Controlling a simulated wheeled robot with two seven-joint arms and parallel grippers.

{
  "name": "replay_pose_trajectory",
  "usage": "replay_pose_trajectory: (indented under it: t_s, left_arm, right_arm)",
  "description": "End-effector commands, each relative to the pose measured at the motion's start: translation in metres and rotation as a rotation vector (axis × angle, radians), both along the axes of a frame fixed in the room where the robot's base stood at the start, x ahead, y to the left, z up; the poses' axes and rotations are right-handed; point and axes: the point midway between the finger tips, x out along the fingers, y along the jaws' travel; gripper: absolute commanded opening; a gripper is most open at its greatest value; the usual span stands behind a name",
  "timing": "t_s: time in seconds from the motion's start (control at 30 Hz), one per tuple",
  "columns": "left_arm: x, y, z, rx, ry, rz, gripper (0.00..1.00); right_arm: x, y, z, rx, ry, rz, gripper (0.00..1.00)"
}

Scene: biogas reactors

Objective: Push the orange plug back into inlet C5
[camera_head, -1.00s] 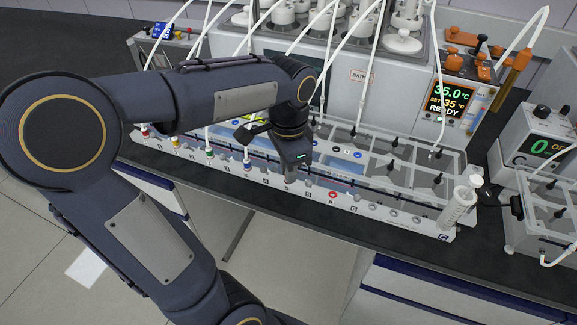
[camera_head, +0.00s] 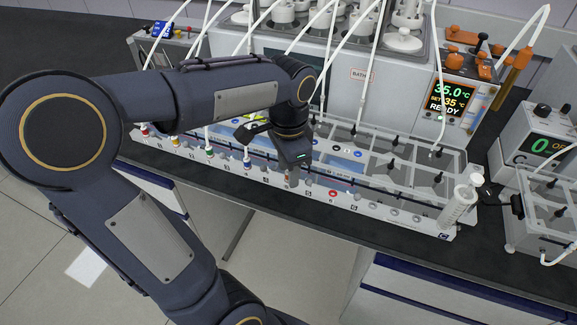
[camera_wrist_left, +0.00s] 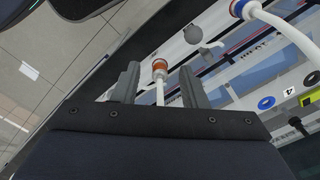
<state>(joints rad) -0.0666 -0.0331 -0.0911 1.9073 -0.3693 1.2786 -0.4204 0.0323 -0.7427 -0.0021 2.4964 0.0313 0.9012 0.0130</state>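The orange plug (camera_wrist_left: 159,68) shows in the wrist view, with a white tube running from it toward my gripper. My left gripper (camera_wrist_left: 160,84) has its two grey fingers apart, one on each side of the plug and tube, with gaps visible on both sides. In the head view the left gripper (camera_head: 291,166) is over the front strip of the long clear rack (camera_head: 400,214), and a small orange bit of the plug (camera_head: 288,181) shows just below it. I cannot tell how deep the plug sits, and the C5 label is not readable. My right gripper is not in view.
Another plug with a white tube (camera_wrist_left: 241,8) is close by in the wrist view. Several tubed plugs line the rack's left part. A syringe (camera_head: 461,204) stands at the rack's right end. The heated bath (camera_head: 385,90) is behind. The floor in front is clear.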

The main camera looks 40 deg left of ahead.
Motion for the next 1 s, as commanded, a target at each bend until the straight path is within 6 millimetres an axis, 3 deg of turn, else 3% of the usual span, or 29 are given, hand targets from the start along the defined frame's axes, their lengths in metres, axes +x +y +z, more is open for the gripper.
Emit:
replay_pose_trajectory:
  t_s: [0.17,0.5,1.0]
  left_arm:
    - [0.001,0.0,0.016,0.0,-0.004,0.001,0.39]
    - [0.001,0.0,0.07,-0.001,-0.003,0.0,0.39]
    - [-0.001,0.0,0.078,-0.002,-0.002,0.002,0.39]
  right_arm:
    - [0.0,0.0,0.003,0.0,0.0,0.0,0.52]
    - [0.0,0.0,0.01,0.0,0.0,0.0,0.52]
    - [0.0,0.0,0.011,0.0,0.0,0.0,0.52]
